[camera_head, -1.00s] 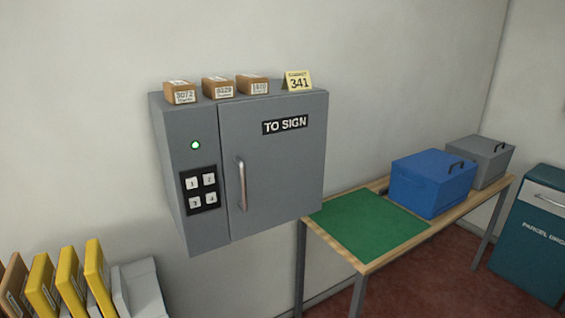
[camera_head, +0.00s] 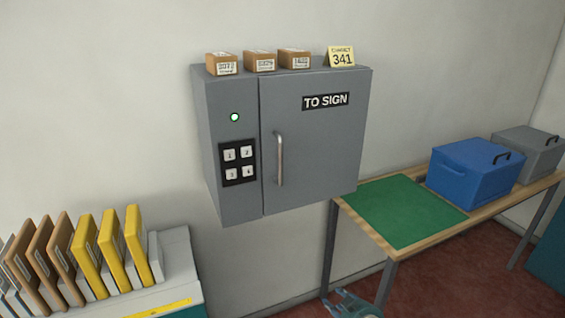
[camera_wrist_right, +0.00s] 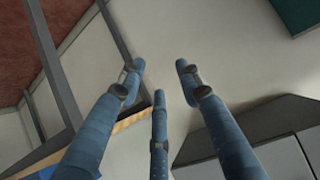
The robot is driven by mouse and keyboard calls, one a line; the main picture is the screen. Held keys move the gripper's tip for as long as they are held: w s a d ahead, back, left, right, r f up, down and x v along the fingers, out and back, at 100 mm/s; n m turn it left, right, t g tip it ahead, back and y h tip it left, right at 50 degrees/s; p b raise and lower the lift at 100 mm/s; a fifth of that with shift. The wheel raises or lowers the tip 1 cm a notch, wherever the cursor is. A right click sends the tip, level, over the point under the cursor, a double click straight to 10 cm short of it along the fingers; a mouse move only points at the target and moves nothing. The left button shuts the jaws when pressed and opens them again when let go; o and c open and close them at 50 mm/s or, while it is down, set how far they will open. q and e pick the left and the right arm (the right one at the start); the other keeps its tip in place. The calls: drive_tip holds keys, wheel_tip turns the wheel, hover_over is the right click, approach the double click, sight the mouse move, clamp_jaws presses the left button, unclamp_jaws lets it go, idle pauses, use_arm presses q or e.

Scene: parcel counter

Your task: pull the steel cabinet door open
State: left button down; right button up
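The grey steel cabinet (camera_head: 230,190) hangs on the wall in the head view. Its door (camera_head: 325,150), labelled TO SIGN, is shut. An upright bar handle (camera_head: 279,159) is on the door's left side. A green light (camera_head: 234,117) glows above a keypad (camera_head: 238,163). My right gripper (camera_head: 350,302) shows at the bottom edge, low in front of the table and well below the handle. In the right wrist view my right gripper's fingers (camera_wrist_right: 160,80) are spread open with nothing between them. A grey body at lower right (camera_wrist_right: 285,112) there looks like the cabinet. My left gripper is not seen.
Several small boxes (camera_head: 260,61) and a 341 card (camera_head: 341,57) stand on the cabinet. To the right, a table (camera_head: 480,212) holds a green mat (camera_head: 400,210), a blue box (camera_head: 470,175) and a grey box. Upright folders (camera_head: 85,250) stand lower left.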

drive_tip(key=w+a+r+n+t+y, duration=0.1)
drive_tip(key=w+a+r, duration=0.15)
drive_tip(key=r, duration=0.75)
drive_tip(key=w+a+r+t+y, duration=0.15)
drive_tip(key=w+r, duration=0.25)
drive_tip(key=r, duration=0.6)
wheel_tip(320, 180, up, 22)
drive_tip(key=r+n+t+y+p, duration=0.1)
drive_tip(key=n+t+y+p, duration=0.1)
drive_tip(key=n+y, duration=0.15)
hover_over(282, 180)
drive_tip(key=w, duration=0.1)
drive_tip(key=shift+f, duration=0.25)
drive_tip(key=shift+c, duration=0.3)
clamp_jaws()
